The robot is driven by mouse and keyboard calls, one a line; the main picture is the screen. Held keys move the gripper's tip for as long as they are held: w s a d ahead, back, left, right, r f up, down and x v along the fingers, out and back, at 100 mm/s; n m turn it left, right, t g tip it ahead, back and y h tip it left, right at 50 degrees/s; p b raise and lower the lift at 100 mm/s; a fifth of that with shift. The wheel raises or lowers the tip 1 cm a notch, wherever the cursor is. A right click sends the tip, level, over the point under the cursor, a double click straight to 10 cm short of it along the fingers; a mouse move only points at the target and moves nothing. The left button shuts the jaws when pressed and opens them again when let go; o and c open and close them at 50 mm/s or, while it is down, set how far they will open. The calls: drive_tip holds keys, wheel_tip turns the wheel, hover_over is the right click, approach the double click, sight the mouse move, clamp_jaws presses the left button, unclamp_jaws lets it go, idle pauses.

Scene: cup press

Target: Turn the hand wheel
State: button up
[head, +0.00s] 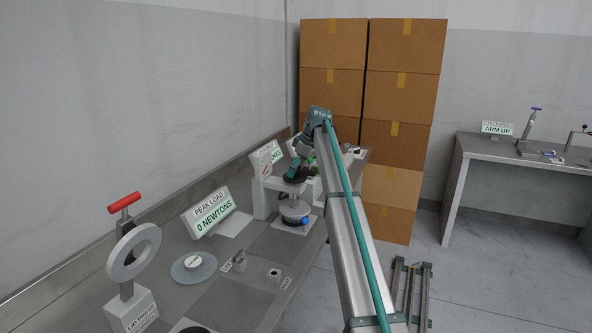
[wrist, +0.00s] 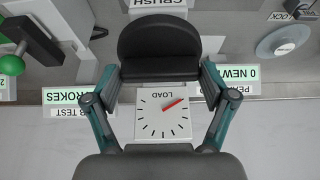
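The black, disc-like hand wheel (head: 295,180) tops the small white press on the bench in the head view. My gripper (head: 292,172) is over it, at the end of my arm. In the wrist view the dark rounded shape (wrist: 160,42), seemingly the wheel, lies between my gripper's (wrist: 160,72) two fingers, which are spread to its left and right. Whether the fingers touch it is not clear. The load dial (wrist: 163,113) shows white with a red needle. Below the wheel, a clear, cup-like object (head: 295,210) sits in the press.
A lid press (head: 134,252) with a grey ring and red handle stands at the near left. The peak load sign (head: 209,211) reads 0 newtons. A round plate (head: 193,267) lies before it. Stacked boxes (head: 400,90) stand behind; another bench (head: 535,165) is at right.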

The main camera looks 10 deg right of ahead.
drive_tip(key=shift+c, duration=1.2)
drive_tip(key=shift+m, duration=0.3)
drive_tip(key=shift+s+m+t+h+p, duration=0.15)
drive_tip(key=shift+m+t+h+p, duration=0.3)
drive_tip(key=shift+m, duration=0.75)
drive_tip(key=m+t+h, duration=0.1)
drive_tip(key=m, duration=0.2)
drive_tip(key=shift+a+m, duration=0.15)
drive_tip(key=shift+m, duration=0.15)
drive_tip(key=m+h+p, duration=0.1)
drive_tip(key=m+h, duration=0.1)
drive_tip(key=m, duration=0.2)
drive_tip(key=shift+m, duration=0.3)
drive_tip(key=shift+a+m+h+p, duration=0.1)
drive_tip(key=shift+m+h+p, duration=0.5)
drive_tip(key=shift+m, duration=1.2)
